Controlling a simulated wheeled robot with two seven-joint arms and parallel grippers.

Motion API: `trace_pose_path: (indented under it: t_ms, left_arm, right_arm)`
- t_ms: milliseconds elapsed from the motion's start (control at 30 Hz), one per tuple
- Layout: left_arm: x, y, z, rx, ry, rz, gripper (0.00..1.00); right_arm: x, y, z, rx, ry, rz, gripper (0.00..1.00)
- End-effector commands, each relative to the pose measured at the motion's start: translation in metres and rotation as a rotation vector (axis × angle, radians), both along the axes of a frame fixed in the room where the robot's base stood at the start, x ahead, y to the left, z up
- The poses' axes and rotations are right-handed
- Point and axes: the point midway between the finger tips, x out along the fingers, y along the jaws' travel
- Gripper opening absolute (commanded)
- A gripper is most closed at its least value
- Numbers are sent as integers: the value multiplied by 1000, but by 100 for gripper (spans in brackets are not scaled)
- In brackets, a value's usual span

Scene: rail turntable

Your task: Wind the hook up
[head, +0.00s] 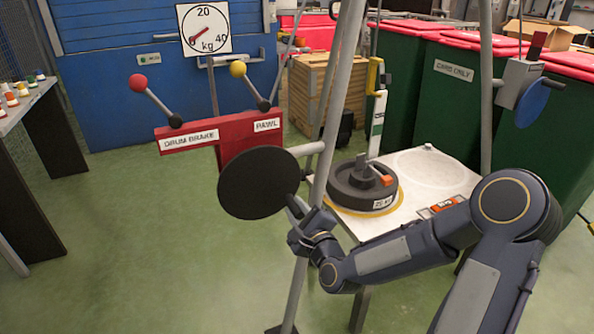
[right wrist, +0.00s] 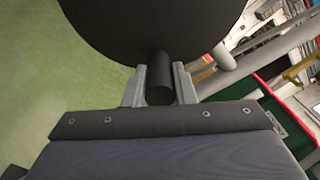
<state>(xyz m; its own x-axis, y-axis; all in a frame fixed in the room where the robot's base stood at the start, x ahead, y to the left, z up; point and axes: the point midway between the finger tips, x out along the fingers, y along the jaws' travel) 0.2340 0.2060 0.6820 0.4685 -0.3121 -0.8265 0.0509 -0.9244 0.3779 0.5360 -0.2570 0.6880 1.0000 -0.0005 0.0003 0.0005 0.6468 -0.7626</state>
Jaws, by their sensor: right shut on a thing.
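A black crank disc (head: 258,183) stands below the red winch box (head: 215,135); it fills the top of the right wrist view (right wrist: 150,30). My right gripper (head: 298,208) is shut on the disc's dark crank handle (right wrist: 159,85), with one finger on each side. The handle sits at the disc's lower right in the head view. My left gripper is not in view.
The brake lever has a red knob (head: 138,83), the pawl lever a yellow knob (head: 238,69). A dial (head: 204,28) reads near zero. Grey poles (head: 338,100) stand close to my right gripper. The weight rests on a white table (head: 440,178). Green floor lies open at left.

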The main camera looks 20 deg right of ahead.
Motion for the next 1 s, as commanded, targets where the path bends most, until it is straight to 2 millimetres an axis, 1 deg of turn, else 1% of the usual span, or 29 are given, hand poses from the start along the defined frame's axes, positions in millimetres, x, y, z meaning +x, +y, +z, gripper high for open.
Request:
trace_pose_path:
  t_ms: [33, 333, 467, 767, 867, 1000]
  left_arm:
    - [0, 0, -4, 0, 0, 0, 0]
    - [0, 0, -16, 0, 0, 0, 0]
    - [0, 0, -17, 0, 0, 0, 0]
    - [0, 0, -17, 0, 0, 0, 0]
    - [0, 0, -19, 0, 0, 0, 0]
    - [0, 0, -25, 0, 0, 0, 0]
  right_arm:
    - [-1, 4, -8, 33, 12, 6, 0]
    - [-2, 19, -21, 254, 11, 7, 0]
    - [-2, 21, -21, 293, 11, 6, 0]
    - [-2, 22, -21, 299, 11, 6, 0]
    - [-2, 26, -24, 339, 11, 7, 0]
    - [-2, 35, -28, 449, 12, 8, 0]
